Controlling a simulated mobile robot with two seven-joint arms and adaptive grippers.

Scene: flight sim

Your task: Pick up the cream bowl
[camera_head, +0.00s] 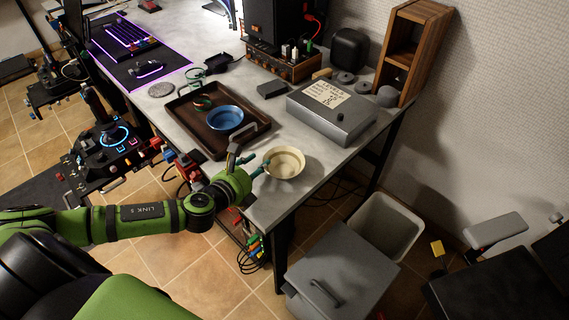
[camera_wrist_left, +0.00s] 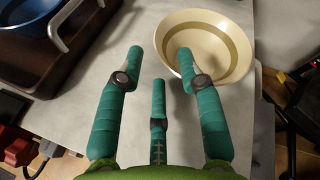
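The cream bowl (camera_head: 284,163) stands upright near the front right edge of the grey desk. It looks empty, with a tan band inside. In the left wrist view the bowl (camera_wrist_left: 222,45) is at the top, right of centre. My left gripper (camera_head: 250,160) is just left of the bowl in the head view. In the wrist view the left gripper (camera_wrist_left: 160,58) has its green fingers spread apart with nothing between them. One fingertip overlaps the bowl's left rim in the picture; I cannot tell whether it touches. My right gripper is not in view.
A brown tray (camera_head: 178,124) with a blue bowl (camera_head: 224,118) lies left of the cream bowl. A grey metal box (camera_head: 350,122) stands behind it. A wooden shelf (camera_head: 412,45) is at the back right. An open bin (camera_head: 388,228) stands on the floor beyond the desk edge.

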